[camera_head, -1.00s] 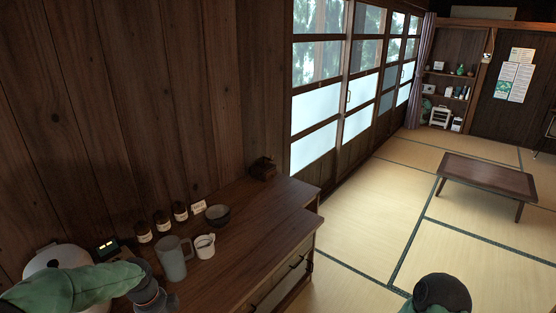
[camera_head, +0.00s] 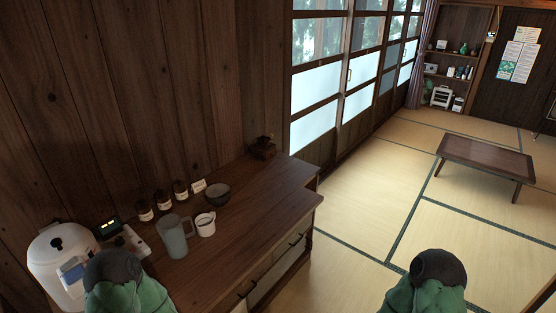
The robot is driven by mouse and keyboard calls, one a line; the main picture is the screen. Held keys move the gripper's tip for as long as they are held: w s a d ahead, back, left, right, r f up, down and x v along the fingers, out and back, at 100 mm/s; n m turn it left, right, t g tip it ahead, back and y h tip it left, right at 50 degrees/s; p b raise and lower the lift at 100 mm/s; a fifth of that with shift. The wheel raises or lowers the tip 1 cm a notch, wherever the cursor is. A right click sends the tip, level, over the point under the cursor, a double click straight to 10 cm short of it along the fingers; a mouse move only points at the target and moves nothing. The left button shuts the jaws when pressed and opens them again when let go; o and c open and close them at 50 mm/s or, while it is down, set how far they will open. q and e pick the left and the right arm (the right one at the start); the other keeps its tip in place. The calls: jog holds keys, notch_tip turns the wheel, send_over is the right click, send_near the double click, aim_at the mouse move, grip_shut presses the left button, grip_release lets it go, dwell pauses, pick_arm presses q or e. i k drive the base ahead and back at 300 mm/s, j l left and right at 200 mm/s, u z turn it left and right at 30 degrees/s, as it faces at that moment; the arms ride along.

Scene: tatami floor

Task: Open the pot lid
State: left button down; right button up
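A white rounded pot (camera_head: 42,262) stands at the left end of the wooden cabinet, against the plank wall. Its white lid (camera_head: 60,240) is on and looks shut, with a black knob on top. A pale bluish panel shows on its front right side. My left arm, green with a dark rounded joint, stands just right of the pot and hides part of its lower right side. My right arm, also green with a dark joint, is over the floor at the lower right. Neither gripper shows, so I cannot see their fingers.
On the cabinet (camera_head: 265,205) stand a small display (camera_head: 108,230), a white object (camera_head: 137,243), a grey mug (camera_head: 173,238), a white cup (camera_head: 205,224), a dark bowl (camera_head: 217,193) and several brown jars (camera_head: 162,199). A low table (camera_head: 487,154) stands on open tatami.

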aim_at(56, 242)
jog(key=u, duration=1.7)
jog(key=l+u, duration=0.45)
